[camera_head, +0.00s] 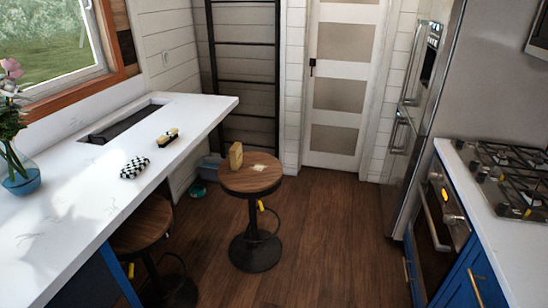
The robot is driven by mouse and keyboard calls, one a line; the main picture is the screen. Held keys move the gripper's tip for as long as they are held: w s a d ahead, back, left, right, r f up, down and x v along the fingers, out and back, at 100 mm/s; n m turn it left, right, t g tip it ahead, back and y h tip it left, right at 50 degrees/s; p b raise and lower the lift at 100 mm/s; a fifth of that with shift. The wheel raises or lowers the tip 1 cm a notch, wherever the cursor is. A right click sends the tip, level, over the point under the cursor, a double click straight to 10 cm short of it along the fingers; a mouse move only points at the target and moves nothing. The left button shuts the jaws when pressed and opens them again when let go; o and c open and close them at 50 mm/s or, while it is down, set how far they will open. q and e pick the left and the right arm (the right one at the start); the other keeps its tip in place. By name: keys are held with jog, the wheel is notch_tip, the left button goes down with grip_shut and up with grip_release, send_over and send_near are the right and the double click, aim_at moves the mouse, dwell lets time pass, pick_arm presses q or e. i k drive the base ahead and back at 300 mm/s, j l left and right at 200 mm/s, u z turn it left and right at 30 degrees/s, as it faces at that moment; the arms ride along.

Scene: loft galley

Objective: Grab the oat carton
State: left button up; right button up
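A small tan, box-like carton (236,155) stands upright on the round wooden seat of a bar stool (249,182), toward the left-back of the seat. It may be the oat carton; no label is readable at this size. Neither of my grippers shows in the head view, and nothing is touching the carton.
A white counter (185,110) runs along the left, bearing a checkered item (134,168), a small brush-like item (168,136) and a flower vase (20,173). A second stool (140,226) is partly under it. Right are a stove (505,170) and fridge (430,110). Wooden floor (335,220) between is clear.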

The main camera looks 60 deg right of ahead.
aim_at(235, 158)
jog(key=z, duration=1.8)
jog(key=i+l+z, duration=0.3)
jog(key=i, duration=0.5)
jog(key=i+z, duration=0.25)
jog(key=i, duration=1)
